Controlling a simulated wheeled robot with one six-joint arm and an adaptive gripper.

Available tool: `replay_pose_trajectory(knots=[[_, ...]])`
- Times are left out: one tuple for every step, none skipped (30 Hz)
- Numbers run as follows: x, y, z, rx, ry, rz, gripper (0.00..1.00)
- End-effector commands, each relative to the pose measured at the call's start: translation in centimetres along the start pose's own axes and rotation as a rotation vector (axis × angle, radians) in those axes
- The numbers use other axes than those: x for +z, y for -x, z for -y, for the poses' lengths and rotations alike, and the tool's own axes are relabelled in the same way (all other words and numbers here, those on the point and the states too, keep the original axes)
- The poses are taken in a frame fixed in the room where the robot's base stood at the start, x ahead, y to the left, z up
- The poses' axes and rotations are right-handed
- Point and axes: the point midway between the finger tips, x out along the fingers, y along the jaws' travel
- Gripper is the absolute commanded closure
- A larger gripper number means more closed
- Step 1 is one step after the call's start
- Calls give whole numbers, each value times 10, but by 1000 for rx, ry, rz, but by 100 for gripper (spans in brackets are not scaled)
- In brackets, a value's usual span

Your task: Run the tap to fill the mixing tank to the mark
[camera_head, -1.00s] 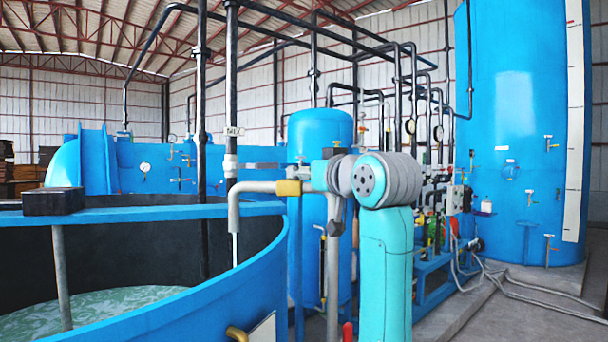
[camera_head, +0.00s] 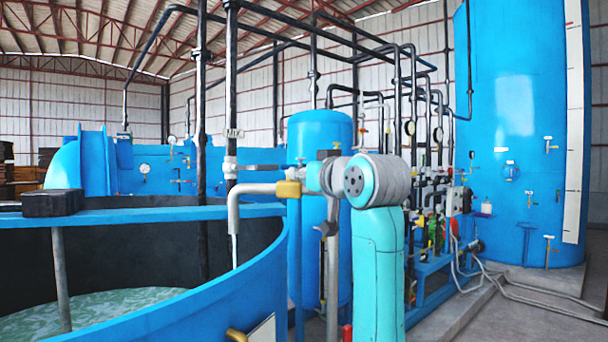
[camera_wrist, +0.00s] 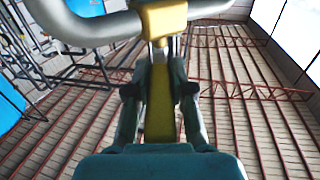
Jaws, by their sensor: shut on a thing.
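The tap is a grey bent pipe (camera_head: 240,200) with a brass valve body (camera_head: 289,188), reaching over the rim of the blue mixing tank (camera_head: 255,285). A thin white stream of water (camera_head: 235,250) falls from its spout into the tank. Pale green, rippled water (camera_head: 110,304) lies low inside against the dark wall. No fill mark can be made out. In the wrist view my gripper (camera_wrist: 160,97) is shut on the yellow tap lever (camera_wrist: 160,115), one finger on each side. In the head view my own wrist hides most of the gripper.
A dark box (camera_head: 52,203) sits on the beam across the tank. A blue pressure vessel (camera_head: 320,135) stands behind my arm. Black pipes with gauges and a tall blue tank (camera_head: 515,130) are at the right. Hoses (camera_head: 540,297) lie on the floor there.

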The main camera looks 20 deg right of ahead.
Motion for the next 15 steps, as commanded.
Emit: replay_pose_trajectory(knots=[[0, -1, 2, 13, 0, 0, 100], [0, -1, 4, 24, 1, 0, 100], [0, -1, 6, 41, 1, 0, 100], [0, -2, 7, 57, 1, 0, 100], [0, -2, 8, 74, 1, 0, 100], [0, -2, 10, 96, 1, 0, 100], [0, -2, 11, 114, 1, 0, 100], [0, -2, 12, 131, 1, 0, 100], [0, -2, 14, 153, 0, 0, 100], [0, -3, 15, 171, 0, -1, 100], [0, -3, 16, 188, 0, -1, 100], [0, -3, 18, 210, -1, 0, 100], [0, -3, 19, 228, -1, 0, 100], [0, -4, 20, 244, -1, 0, 100], [0, -4, 21, 266, 0, 0, 100]])
